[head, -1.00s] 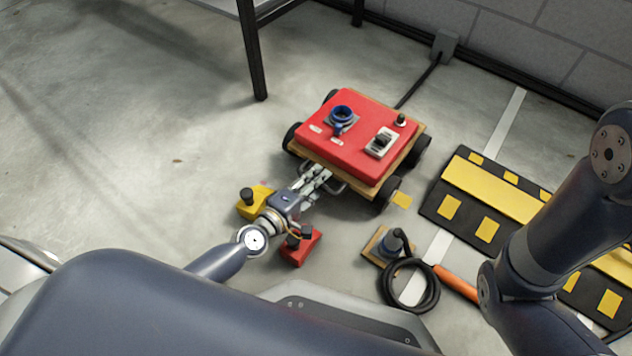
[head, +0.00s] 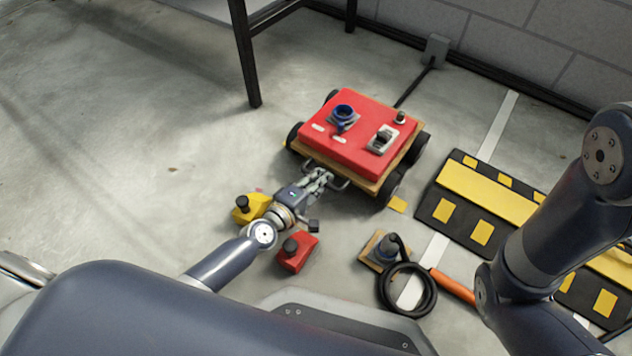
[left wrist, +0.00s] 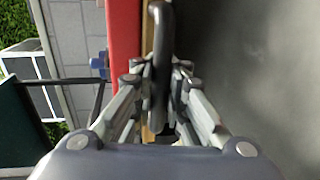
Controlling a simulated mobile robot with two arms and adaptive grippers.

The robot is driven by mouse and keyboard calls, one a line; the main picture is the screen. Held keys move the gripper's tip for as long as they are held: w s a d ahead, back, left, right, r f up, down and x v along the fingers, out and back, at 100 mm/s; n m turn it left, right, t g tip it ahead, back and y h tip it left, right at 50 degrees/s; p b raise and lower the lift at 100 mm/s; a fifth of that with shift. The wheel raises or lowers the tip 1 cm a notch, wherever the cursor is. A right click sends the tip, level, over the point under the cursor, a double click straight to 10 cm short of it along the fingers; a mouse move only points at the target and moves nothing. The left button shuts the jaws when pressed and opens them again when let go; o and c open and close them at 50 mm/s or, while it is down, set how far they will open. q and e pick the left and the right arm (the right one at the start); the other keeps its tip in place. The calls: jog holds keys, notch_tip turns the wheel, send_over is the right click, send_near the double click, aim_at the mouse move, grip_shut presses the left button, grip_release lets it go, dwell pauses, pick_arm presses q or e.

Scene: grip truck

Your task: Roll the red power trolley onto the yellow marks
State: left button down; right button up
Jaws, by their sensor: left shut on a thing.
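The red power trolley (head: 352,152) stands on black wheels on the concrete floor, with a blue socket and a switch on top. My left gripper (head: 322,180) is shut on the black handle at its near side. In the left wrist view the handle (left wrist: 160,45) runs between the gripper's fingers (left wrist: 160,90), beside the trolley's red side (left wrist: 125,45). One yellow mark (head: 397,205) shows on the floor just off the near right wheel. Other marks, if any, are hidden or not clear. My right gripper is out of view; only its arm shows at right.
A yellow chock (head: 255,208) and a red chock (head: 293,262) lie near my left wrist. A plug on a board (head: 378,250) with a coiled black cable (head: 427,308) lies in front. A black-and-yellow ramp (head: 440,212) is at right. A table leg (head: 243,60) stands behind left.

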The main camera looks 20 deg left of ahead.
pick_arm(q)
jog(key=c, duration=1.6)
grip_release()
jog(key=shift+c, duration=0.2)
jog(key=shift+s, duration=0.1)
jog(key=v, duration=1.2)
jog(key=shift+r, duration=0.15)
